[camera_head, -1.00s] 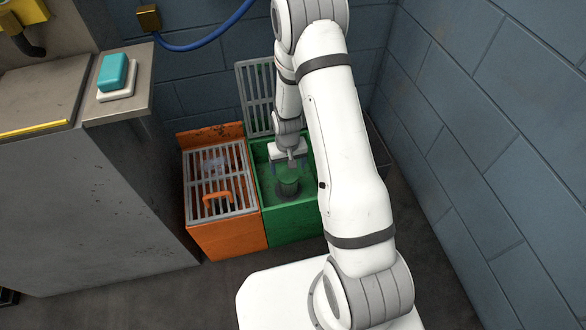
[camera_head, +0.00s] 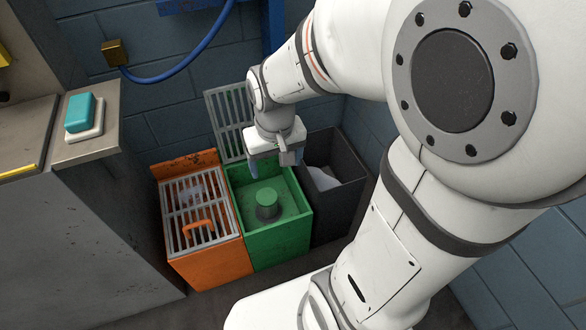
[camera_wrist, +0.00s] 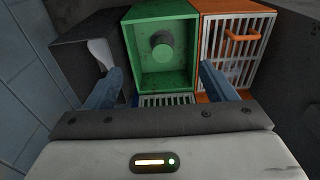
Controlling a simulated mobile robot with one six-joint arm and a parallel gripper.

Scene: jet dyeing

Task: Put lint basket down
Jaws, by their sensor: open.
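The green bin (camera_head: 284,236) stands open on the floor between an orange bin and a dark bin. Inside it stands a small green-topped cylinder with a dark lower part, probably the lint basket (camera_head: 267,203). It also shows in the wrist view (camera_wrist: 162,48), near the far end of the green bin. My gripper (camera_head: 268,168) is above the back of the green bin. In the wrist view my gripper (camera_wrist: 160,88) has its two blue-grey fingers wide apart with nothing between them. The cylinder is apart from the fingers.
The orange bin (camera_head: 207,262) has a grey grate lid with an orange handle. A grey grate (camera_head: 232,122) stands upright behind the green bin. The dark bin (camera_head: 335,215) holds pale material. A grey cabinet with a teal block (camera_head: 80,112) is at left; block walls are behind and right.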

